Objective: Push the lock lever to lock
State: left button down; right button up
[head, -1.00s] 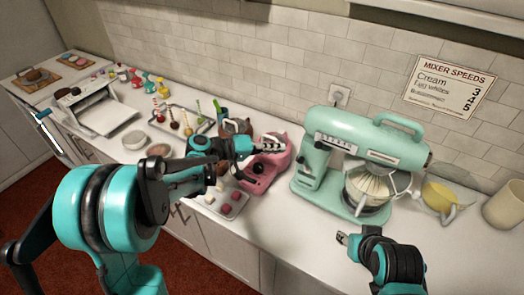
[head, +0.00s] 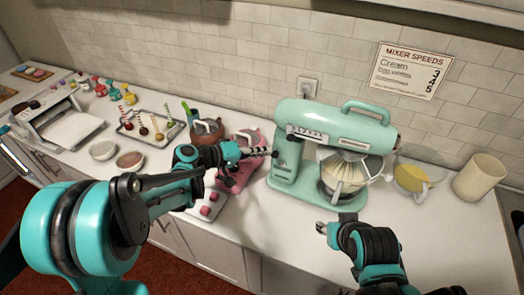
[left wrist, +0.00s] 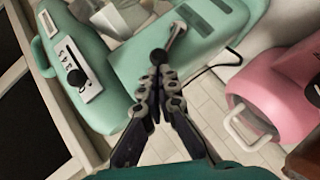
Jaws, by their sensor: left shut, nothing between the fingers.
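The mint stand mixer (head: 330,122) stands on the counter with its bowl (head: 343,178) under the head. In the left wrist view, a small grey lever (left wrist: 177,35) sticks out from the mixer's mint side. My left gripper (head: 275,157) is shut and empty beside the mixer's left side. In the left wrist view its fingertips (left wrist: 158,60) are at the lever's near, dark end; whether they touch it I cannot tell. A speed dial (left wrist: 77,78) sits on a white panel to the left. My right gripper (head: 325,230) is low in front of the mixer, its jaws too small to judge.
A pink appliance (head: 240,170) stands left of the mixer, close to my left gripper. A tray of cake pops (head: 150,125), bowls (head: 103,150) and a small tray of pink pieces (head: 208,208) are further left. A yellow bowl (head: 412,178) and cream canister (head: 480,176) stand right.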

pick_arm(q)
jog(key=shift+s+d+r+m+y+p, duration=0.25)
jog(key=shift+d+r+m+y+p, duration=0.3)
jog(key=shift+y+p, duration=0.2)
jog(key=shift+s+d+r+y+p, duration=0.2)
jog(key=shift+d+y+p, duration=0.15)
jog(key=shift+p, duration=0.25)
jog(key=shift+s+d+r+m+y+p, duration=0.25)
jog(key=shift+d+m+y+p, duration=0.15)
jog(key=shift+d+m+p, duration=0.15)
jog(key=shift+s+d+m+t+y+p, duration=0.2)
jog(key=shift+d+m+y+p, duration=0.1)
jog(key=shift+d+y, duration=0.25)
jog(key=shift+s+d+m+t+y+p, duration=0.2)
jog(key=shift+d+m+y+p, duration=0.1)
jog(key=shift+d+y, duration=0.25)
jog(key=shift+d, duration=0.25)
jog(key=shift+s+r+p, duration=0.1)
jog(key=shift+r+p, duration=0.55)
jog(key=shift+r, duration=0.2)
